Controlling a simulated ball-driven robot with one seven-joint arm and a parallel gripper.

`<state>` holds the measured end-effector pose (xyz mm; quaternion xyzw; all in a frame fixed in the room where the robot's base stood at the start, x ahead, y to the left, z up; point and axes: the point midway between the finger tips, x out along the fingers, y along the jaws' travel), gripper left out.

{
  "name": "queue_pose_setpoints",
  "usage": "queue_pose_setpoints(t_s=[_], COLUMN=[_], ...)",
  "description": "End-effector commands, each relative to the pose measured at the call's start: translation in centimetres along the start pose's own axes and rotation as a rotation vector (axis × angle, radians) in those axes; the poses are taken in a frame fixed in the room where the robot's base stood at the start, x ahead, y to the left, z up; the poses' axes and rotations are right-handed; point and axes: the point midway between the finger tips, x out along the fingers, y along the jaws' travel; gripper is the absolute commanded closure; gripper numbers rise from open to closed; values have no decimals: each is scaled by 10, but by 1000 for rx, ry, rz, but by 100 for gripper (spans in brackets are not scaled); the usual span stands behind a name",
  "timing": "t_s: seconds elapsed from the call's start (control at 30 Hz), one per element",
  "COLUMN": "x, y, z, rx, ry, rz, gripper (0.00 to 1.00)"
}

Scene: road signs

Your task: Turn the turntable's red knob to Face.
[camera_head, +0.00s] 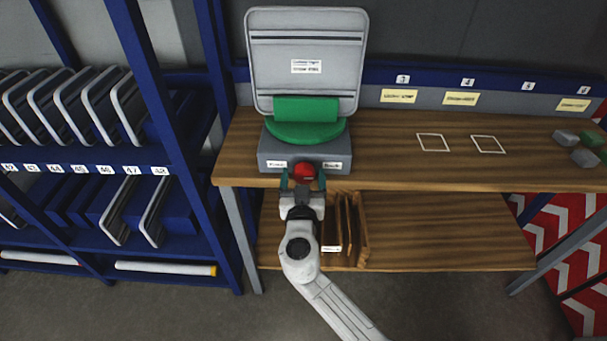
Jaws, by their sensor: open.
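The turntable (265,155) stands at the left end of the wooden workbench. The red knob (304,171) is on the front face of the base, between two small white labels whose text is too small to read surely. My gripper (303,183) is directly in front of the knob, its teal fingers open on either side of it. Whether the fingers touch the knob I cannot tell. The knob's pointer is not discernible.
The workbench (390,160) has two white outlined squares and, at its right end, several grey and green blocks (579,148). A wooden divided box (363,235) sits on the lower shelf behind my arm. A blue rack (150,170) with sign panels stands close on the left.

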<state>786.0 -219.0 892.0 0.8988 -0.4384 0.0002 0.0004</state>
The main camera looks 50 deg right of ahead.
Motion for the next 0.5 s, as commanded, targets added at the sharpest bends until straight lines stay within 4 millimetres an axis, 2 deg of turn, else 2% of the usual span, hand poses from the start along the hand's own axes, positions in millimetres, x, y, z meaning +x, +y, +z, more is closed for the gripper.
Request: queue_pose_setpoints(t_s=[0.37,0.5], x=[5,5], y=[0,0], z=[0,0], rx=[0,0], ry=[-1,-1], rz=[0,0], gripper=[20,33])
